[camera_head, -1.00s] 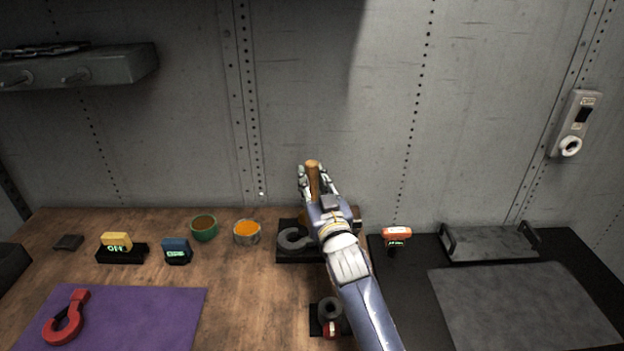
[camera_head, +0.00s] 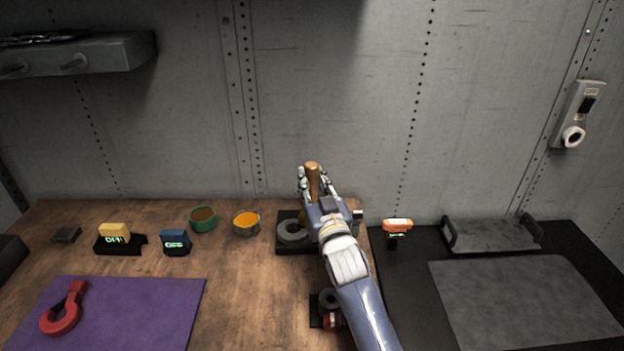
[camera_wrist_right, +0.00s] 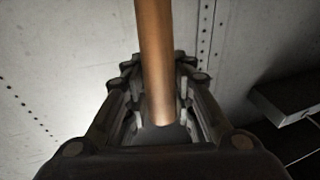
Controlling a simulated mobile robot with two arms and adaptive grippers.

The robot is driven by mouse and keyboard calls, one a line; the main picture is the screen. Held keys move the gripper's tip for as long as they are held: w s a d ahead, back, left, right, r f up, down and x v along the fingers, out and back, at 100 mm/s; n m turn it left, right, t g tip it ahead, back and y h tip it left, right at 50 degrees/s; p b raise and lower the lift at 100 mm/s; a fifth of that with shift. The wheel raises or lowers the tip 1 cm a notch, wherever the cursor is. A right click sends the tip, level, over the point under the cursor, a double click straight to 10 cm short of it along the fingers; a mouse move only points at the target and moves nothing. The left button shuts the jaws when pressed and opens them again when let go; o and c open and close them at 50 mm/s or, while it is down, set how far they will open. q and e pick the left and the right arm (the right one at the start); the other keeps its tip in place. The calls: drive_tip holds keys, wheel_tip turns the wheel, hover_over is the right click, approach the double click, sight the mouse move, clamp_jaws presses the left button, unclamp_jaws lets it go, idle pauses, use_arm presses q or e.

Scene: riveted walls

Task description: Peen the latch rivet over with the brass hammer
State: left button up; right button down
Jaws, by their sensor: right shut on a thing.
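My right gripper (camera_head: 318,184) is shut on a brown handle (camera_head: 312,174) over the back of the bench. The handle also shows between the fingers in the right wrist view (camera_wrist_right: 155,60). It is probably the brass hammer's, but I cannot make out the head; a small bit of brass colour shows just below the gripper. A grey hook or ring (camera_head: 293,232) lies on a black block (camera_head: 284,248) just left of my wrist. A red hook (camera_head: 66,312) lies on the purple mat (camera_head: 150,310). I cannot make out the latch rivet. My left gripper is not in view.
A green cup (camera_head: 203,220), an orange-filled cup (camera_head: 246,223) and two small lettered blocks stand on the left of the bench. An orange-topped tool (camera_head: 397,226) and a grey tray (camera_head: 490,236) stand right. The riveted wall is close behind.

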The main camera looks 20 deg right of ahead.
sight(312, 165)
drive_tip(key=shift+r+p, duration=2.2)
drive_tip(key=shift+r, duration=0.55)
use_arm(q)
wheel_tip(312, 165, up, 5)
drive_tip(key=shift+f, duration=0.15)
use_arm(e)
drive_tip(key=shift+s+f, duration=0.1)
drive_tip(key=shift+f, duration=0.1)
